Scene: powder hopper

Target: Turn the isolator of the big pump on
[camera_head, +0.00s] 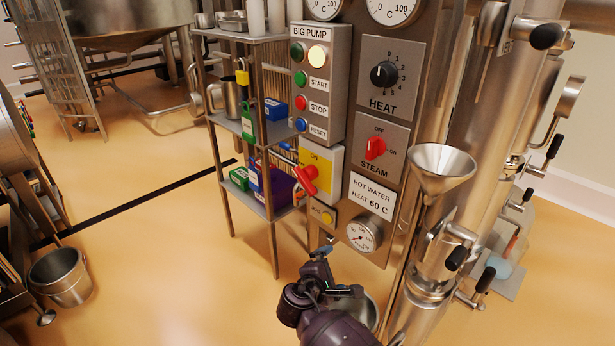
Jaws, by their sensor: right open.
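The big pump's isolator is a yellow plate (324,170) marked ON, with a red handle (305,181). It sits below the BIG PUMP button box (322,80). The handle sticks out at a slant to the lower left; I cannot tell its exact setting. My right gripper (335,272) is at the bottom middle, below the isolator and apart from it. It is open, and I see nothing between its fingers. My left gripper is not in view.
Right of the isolator are the HEAT knob (384,74), the red STEAM switch (375,148) and a gauge (363,235). A steel funnel (441,168) juts out at the right. A shelf rack (230,127) stands close on the left. A bucket (61,277) is on the floor.

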